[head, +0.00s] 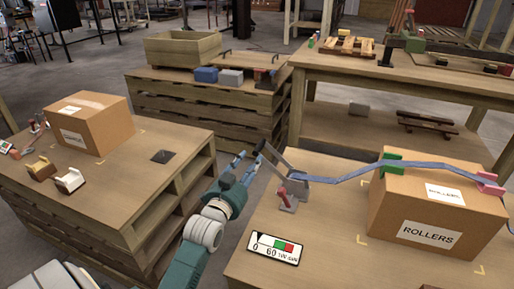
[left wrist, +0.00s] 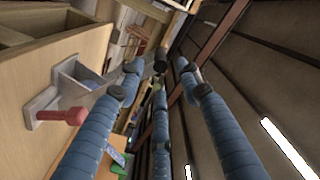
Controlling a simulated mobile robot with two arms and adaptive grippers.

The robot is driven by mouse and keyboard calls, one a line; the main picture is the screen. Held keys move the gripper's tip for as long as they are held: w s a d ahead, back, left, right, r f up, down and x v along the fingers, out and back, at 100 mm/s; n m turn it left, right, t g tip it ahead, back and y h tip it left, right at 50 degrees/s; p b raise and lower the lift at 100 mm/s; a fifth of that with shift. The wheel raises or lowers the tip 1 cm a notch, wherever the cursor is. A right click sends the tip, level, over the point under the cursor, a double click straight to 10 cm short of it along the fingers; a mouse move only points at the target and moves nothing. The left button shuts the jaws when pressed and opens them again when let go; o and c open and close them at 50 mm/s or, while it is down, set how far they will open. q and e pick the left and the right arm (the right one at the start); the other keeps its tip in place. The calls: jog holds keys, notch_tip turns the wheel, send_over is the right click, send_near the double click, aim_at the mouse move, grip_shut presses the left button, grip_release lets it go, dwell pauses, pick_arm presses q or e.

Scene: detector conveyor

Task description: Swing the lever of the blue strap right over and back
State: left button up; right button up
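The blue strap (head: 340,176) runs from a grey ratchet with a red handle (head: 283,193) over a cardboard box marked ROLLERS (head: 425,232). The ratchet's grey lever (head: 280,160) slants up to the left and ends in a black knob (head: 261,145). My left gripper (head: 247,160) is at the lever's knob end. In the left wrist view, its blue fingers (left wrist: 160,75) stand apart with the black knob (left wrist: 160,60) between or just beyond their tips; no clear contact shows. The red handle also shows there (left wrist: 63,115). My right gripper is not in view.
A display panel (head: 274,249) reading 60 lies at the near left of the box's table. Green (head: 391,163) and pink (head: 489,183) corner guards sit under the strap. Another box (head: 88,122) stands on the left table. A gap separates the tables.

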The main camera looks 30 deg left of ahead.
aim_at(260, 146)
pick_arm(q)
jog(key=b+x, duration=0.1)
jog(key=x, duration=0.7)
jog(key=shift+w+a+b, duration=0.1)
jog(key=shift+w+b, duration=0.25)
jog(key=shift+w+a, duration=0.15)
jog(key=shift+w, duration=0.45)
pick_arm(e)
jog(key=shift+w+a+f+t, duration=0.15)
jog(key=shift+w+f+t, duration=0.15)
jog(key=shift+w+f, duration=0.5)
pick_arm(q)
grip_shut()
